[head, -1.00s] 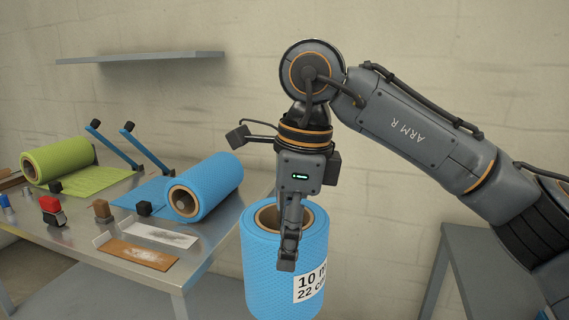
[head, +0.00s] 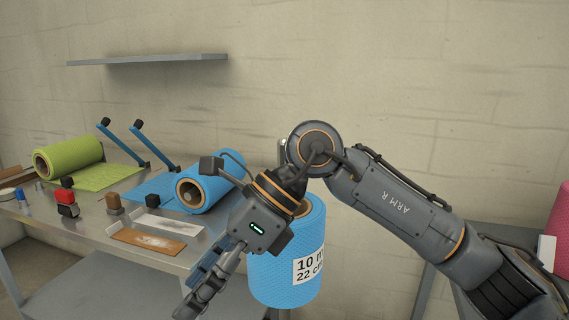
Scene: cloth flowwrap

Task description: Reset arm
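My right arm (head: 400,195) enters from the right. Its gripper (head: 197,302) points down and to the left, in front of the table's near edge. The fingers are seen from the side, and I cannot tell whether they are open or shut. A large blue roll (head: 287,275) with a white label stands upright behind and to the right of the gripper. The wrist hides part of its top, and the roll appears apart from the fingers. My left gripper is not in view.
A metal table (head: 75,235) holds a green roll (head: 75,155), a smaller blue roll (head: 205,185), a red-topped stamp (head: 66,200) and a brown tray (head: 148,243). A shelf (head: 150,59) is on the wall. Pink material (head: 561,225) shows at right.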

